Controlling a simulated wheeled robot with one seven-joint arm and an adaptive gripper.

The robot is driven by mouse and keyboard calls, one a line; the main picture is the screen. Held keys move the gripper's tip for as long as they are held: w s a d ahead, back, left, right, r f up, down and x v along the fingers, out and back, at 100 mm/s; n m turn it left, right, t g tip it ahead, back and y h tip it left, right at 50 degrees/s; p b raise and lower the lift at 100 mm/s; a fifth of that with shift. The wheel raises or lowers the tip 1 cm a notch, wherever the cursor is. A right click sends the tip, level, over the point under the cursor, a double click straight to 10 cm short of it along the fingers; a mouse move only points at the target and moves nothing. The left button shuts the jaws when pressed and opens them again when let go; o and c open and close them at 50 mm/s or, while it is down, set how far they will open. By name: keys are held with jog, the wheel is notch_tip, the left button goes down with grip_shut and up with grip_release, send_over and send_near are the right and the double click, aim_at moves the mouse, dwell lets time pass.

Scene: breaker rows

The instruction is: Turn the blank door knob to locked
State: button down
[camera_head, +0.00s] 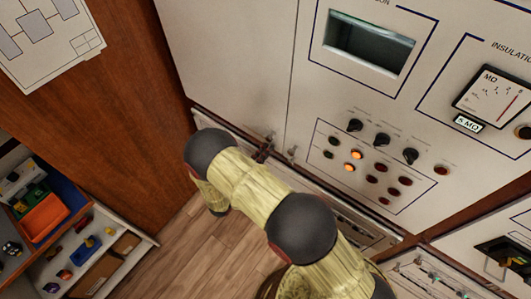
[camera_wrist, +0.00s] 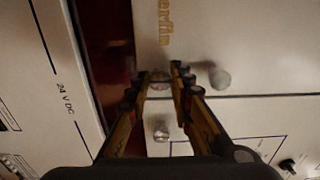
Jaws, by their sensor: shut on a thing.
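My gripper (camera_head: 263,152) is at the lower edge of the blank pale door (camera_head: 235,65), beside the instrument panels. In the wrist view my gripper (camera_wrist: 157,74) has its two fingers closed on either side of a small round metal knob (camera_wrist: 159,83) at the seam. The fingers partly hide this knob, and its turn position cannot be told. A second pale metal knob (camera_wrist: 219,76) sits to the right of the fingers, apart from them. A third round knob (camera_wrist: 161,130) shows between the fingers, nearer to the palm.
An instrument panel with black knobs (camera_head: 382,140) and lit orange lamps (camera_head: 351,167) stands to the right. A wooden side wall (camera_head: 140,120) is to the left. Shelves with an orange bin (camera_head: 45,217) are at lower left. Wood floor (camera_head: 190,250) is bare.

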jog(key=shift+a, duration=0.1)
jog(key=c, duration=1.6)
grip_release()
jog(key=v, duration=1.2)
